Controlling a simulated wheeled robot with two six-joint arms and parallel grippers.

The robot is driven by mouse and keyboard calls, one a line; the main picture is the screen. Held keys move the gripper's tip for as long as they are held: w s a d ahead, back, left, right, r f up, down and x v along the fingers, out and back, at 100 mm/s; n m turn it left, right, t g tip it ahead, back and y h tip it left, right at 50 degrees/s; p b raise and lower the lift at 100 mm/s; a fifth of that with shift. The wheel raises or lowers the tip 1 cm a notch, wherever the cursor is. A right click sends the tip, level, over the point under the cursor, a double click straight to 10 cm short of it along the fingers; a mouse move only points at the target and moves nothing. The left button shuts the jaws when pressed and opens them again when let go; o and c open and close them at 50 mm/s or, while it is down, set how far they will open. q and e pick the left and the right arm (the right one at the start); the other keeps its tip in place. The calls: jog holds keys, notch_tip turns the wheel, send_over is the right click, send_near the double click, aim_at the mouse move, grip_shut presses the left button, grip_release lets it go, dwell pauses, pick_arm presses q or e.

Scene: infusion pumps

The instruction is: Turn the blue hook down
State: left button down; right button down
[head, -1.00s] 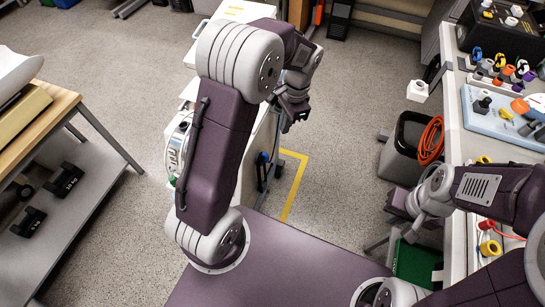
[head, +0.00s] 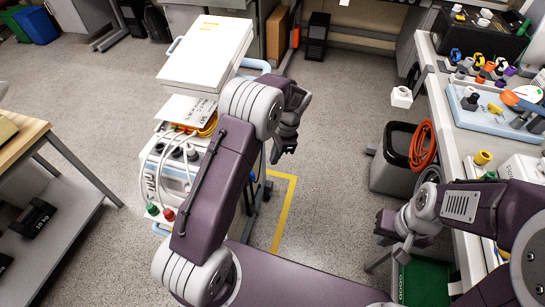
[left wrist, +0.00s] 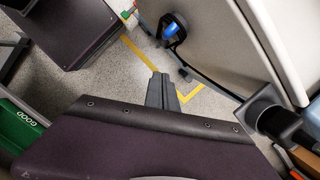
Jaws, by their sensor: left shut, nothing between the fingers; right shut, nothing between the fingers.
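A small blue piece (left wrist: 170,30) sits inside a dark ring-like part at the cart's edge in the left wrist view. In the head view a small blue spot (head: 252,177) shows low on the cart's right side. I cannot tell surely that either is the blue hook, nor which way it points. My left gripper (head: 286,150) hangs beside the cart, apart from it. Its fingers (left wrist: 160,92) are shut and empty in the left wrist view. My right gripper (head: 403,250) is shut and empty, low beside the right-hand bench.
The white cart (head: 205,55) carries cables and a device with coloured connectors. A grey bin (head: 398,165) with an orange cable stands on the right. The bench (head: 440,110) holds several coloured knobs. Yellow tape (head: 283,210) marks open floor. A shelf table (head: 40,150) is at left.

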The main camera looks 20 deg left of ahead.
pick_arm(q)
jog(key=s+a+f+b, duration=0.2)
jog(key=s+a+f, duration=0.1)
jog(key=a+f, duration=0.1)
jog(key=shift+x, duration=0.85)
jog(key=shift+s+t, duration=0.1)
jog(key=shift+t, duration=0.2)
jog(key=shift+s+t+b, duration=0.15)
jog(key=shift+t+b, duration=0.25)
jog(key=shift+b, duration=0.1)
